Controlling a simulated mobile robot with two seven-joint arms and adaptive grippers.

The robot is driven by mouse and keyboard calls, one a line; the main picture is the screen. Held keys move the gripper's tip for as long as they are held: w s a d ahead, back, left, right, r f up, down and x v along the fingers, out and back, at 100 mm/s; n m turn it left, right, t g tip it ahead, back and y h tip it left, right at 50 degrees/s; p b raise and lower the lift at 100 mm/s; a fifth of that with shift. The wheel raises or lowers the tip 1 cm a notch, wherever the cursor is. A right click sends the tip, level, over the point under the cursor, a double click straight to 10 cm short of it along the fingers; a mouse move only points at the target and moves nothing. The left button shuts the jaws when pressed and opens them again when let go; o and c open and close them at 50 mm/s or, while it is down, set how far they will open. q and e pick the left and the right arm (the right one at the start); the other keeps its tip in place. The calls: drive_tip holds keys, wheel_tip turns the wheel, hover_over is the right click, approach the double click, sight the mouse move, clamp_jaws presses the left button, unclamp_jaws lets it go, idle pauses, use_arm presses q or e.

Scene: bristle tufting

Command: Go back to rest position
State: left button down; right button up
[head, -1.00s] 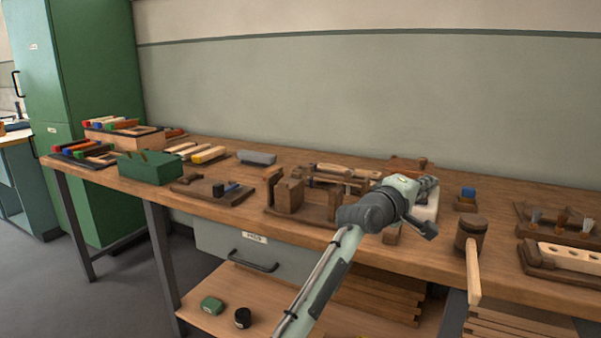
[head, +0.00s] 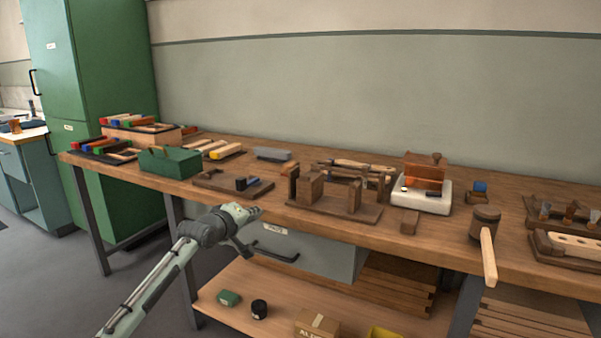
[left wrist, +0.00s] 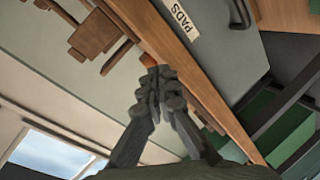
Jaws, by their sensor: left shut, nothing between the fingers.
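My left gripper (head: 254,212) is in front of the workbench's front edge, at about the height of the bench top, with its arm coming in from the lower left in the head view. In the left wrist view its dark fingers (left wrist: 158,80) are closed together with nothing between them. The wooden workbench (head: 330,228) runs across the head view. My right gripper does not show in either view.
The drawer (head: 325,252) labelled PADS and its handle lie just right of my left gripper. A wooden jig (head: 330,203), a white-based device (head: 420,196) and a mallet (head: 485,225) stand on the bench. A lower shelf (head: 230,285) is below. Grey floor is free at left.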

use_arm(q)
drive_tip(key=a+y, duration=0.5)
drive_tip(key=a, duration=1.9)
drive_tip(key=s+a+f+m+g+y, duration=0.1)
drive_tip(key=s+f+m+g, duration=0.1)
drive_tip(key=s+f, duration=0.9)
drive_tip(key=s+a+f+m+g, duration=0.1)
drive_tip(key=s+f+m+g, duration=0.2)
drive_tip(key=s+f, duration=0.8)
drive_tip(key=s+a+f+m+g+y, duration=0.1)
drive_tip(key=s+a+f+m+g, duration=0.3)
drive_tip(key=s, duration=0.6)
drive_tip(key=s+a+f+m+y, duration=0.1)
drive_tip(key=s+a+f+y, duration=0.1)
drive_tip(key=s+f, duration=0.65)
drive_tip(key=s+a+f+m+g+y, duration=0.1)
drive_tip(key=s+a+f+m, duration=0.15)
drive_tip(key=s, duration=0.95)
drive_tip(key=d+f+n+h, duration=0.1)
drive_tip(key=d+f+h, duration=0.1)
drive_tip(key=d, duration=0.8)
drive_tip(key=s+d+f+n+g+h, duration=0.1)
drive_tip(key=d+f, duration=0.3)
drive_tip(key=d, duration=0.5)
drive_tip(key=shift+s+d+f+n+h, duration=0.25)
drive_tip(key=shift+d+f+n+h, duration=0.1)
drive_tip(key=shift+f+n+h, duration=0.1)
drive_tip(key=shift+w, duration=0.1)
